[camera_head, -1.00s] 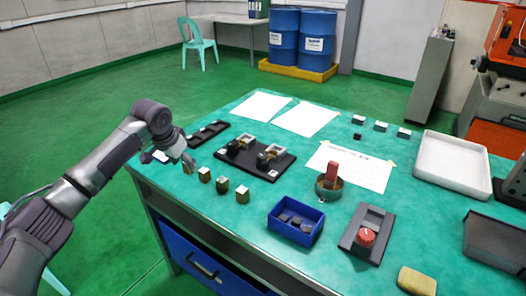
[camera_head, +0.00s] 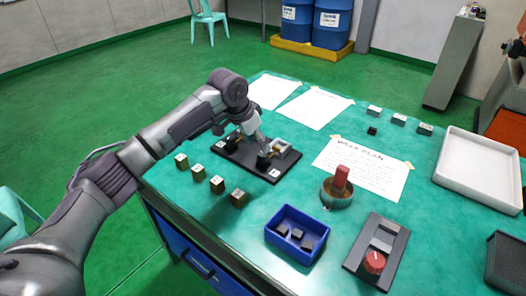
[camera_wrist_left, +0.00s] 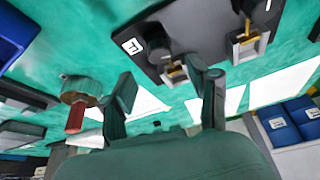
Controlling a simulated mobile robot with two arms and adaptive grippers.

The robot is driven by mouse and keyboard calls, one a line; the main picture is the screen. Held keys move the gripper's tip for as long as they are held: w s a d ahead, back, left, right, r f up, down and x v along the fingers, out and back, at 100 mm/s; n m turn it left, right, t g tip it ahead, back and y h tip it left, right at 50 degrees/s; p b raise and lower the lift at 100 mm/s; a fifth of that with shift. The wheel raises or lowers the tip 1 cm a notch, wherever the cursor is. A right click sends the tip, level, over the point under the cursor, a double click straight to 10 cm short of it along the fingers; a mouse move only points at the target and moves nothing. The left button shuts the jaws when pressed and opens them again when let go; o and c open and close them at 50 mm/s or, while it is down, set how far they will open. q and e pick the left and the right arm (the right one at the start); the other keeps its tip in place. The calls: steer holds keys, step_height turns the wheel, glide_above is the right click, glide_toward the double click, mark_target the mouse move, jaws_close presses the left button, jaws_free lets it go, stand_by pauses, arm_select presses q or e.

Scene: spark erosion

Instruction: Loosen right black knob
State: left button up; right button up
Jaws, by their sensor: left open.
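The black fixture plate (camera_head: 232,152) lies on the green table and carries two small metal clamps with black knobs. The right black knob (camera_head: 263,160) stands near the plate's white label; it also shows in the left wrist view (camera_wrist_left: 153,38). The left black knob (camera_head: 233,135) is partly hidden by my arm. My left gripper (camera_head: 258,136) is over the plate, just behind the right knob. In the left wrist view its fingers (camera_wrist_left: 165,92) are spread apart with nothing between them, and the right knob lies ahead of the gap, apart from both fingers.
Several small metal blocks (camera_head: 217,184) stand in a row in front of the plate. A blue bin (camera_head: 293,248), a round pot with a red block (camera_head: 337,194) and a red-knobbed device (camera_head: 360,262) are to the right. Paper sheets (camera_head: 312,107) lie behind.

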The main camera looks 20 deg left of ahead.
mark_target(262, 154)
arm_select(q)
steer(key=x, duration=0.4)
steer(key=shift+w+d+f, duration=0.1)
steer(key=shift+f, duration=0.15)
steer(key=shift+w+d+f, duration=0.1)
steer(key=shift+w+f, duration=0.15)
steer(key=shift+f, duration=0.45)
steer(key=shift+c, duration=0.3)
steer(key=c, duration=1.1)
arm_select(e)
steer(key=shift+w+d+r, duration=0.1)
steer(key=shift+w+r, duration=0.1)
steer(key=shift+w, duration=1)
